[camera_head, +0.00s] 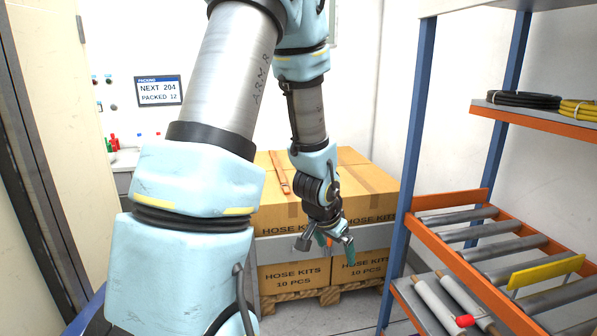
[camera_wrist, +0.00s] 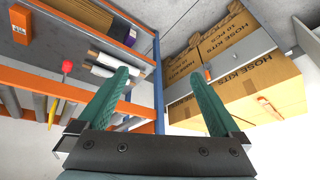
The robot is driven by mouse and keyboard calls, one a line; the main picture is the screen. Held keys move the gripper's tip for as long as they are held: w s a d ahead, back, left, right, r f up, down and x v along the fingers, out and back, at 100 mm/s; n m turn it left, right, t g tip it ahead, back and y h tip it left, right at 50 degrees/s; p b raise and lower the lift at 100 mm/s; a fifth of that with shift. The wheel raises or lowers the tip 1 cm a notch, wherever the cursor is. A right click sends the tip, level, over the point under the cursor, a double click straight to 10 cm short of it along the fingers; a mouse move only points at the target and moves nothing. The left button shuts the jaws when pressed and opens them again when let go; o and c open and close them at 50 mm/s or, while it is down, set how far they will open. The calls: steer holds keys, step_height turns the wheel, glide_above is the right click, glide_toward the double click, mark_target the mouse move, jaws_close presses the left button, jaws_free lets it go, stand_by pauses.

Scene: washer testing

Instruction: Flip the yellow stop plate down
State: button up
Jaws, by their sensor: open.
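The yellow stop plate (camera_head: 547,271) stands raised at the near right of the orange roller shelf (camera_head: 440,222) in the head view, tilted above the grey rollers. In the wrist view a thin yellow strip (camera_wrist: 54,110) at the left, beside the rollers, looks like this plate seen nearly edge-on. My gripper (camera_head: 337,248) is open and empty, with its green fingers apart. It hangs in front of the stacked boxes, left of the shelf and well away from the plate. The fingers also show in the wrist view (camera_wrist: 160,76).
A blue rack post (camera_head: 412,150) stands between my gripper and the rollers. Hose kit boxes (camera_head: 370,190) sit on a pallet behind my gripper. An upper shelf (camera_head: 535,118) holds hose coils above the rollers. A red knob (camera_wrist: 67,66) and white rolls lie on a lower level.

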steer(key=s+a+r+n+g+y, duration=0.1)
steer(key=s+a+r+n, duration=0.3)
steer(key=a, duration=0.4)
steer(key=s+a+r+n+g+y, duration=0.1)
steer(key=s+a+r+n, duration=0.2)
steer(key=a, duration=0.5)
steer(key=shift+s+r+n+g+y, duration=0.4)
steer(key=shift+s+r, duration=0.2)
steer(key=shift+s, duration=0.65)
